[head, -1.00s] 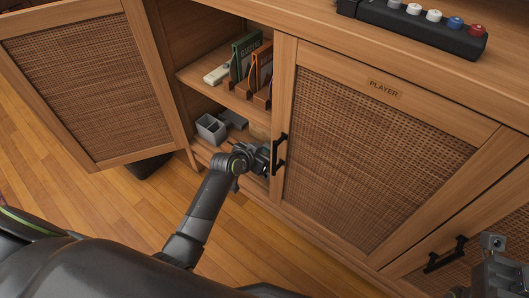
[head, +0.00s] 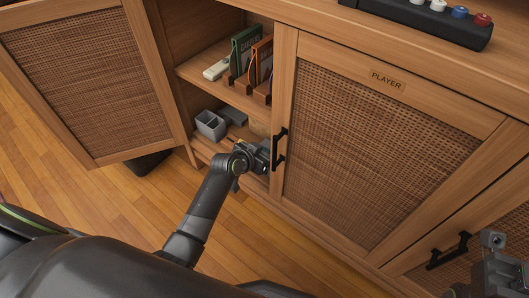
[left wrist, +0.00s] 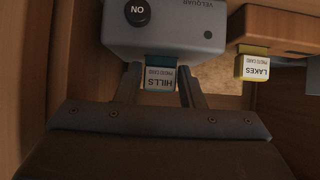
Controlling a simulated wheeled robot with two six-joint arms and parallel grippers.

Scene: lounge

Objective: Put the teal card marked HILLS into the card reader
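In the left wrist view the teal card marked HILLS (left wrist: 160,77) sits between my left gripper's fingertips (left wrist: 160,84), which appear closed on its sides. Its lettering is upside down. Its far end meets the front edge of the grey card reader (left wrist: 180,36), which has a dark ON button; how deep it sits in the slot is hidden. In the head view my left gripper (head: 262,156) is inside the cabinet's lower shelf, and its tips and the card are hidden. Part of my right gripper (head: 494,262) shows at the bottom right; its fingers are unclear.
A yellow card marked LAKES (left wrist: 256,64) sticks out of a wooden holder right of the reader. The open woven door (head: 85,80) is at left, the closed PLAYER door (head: 375,150) at right.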

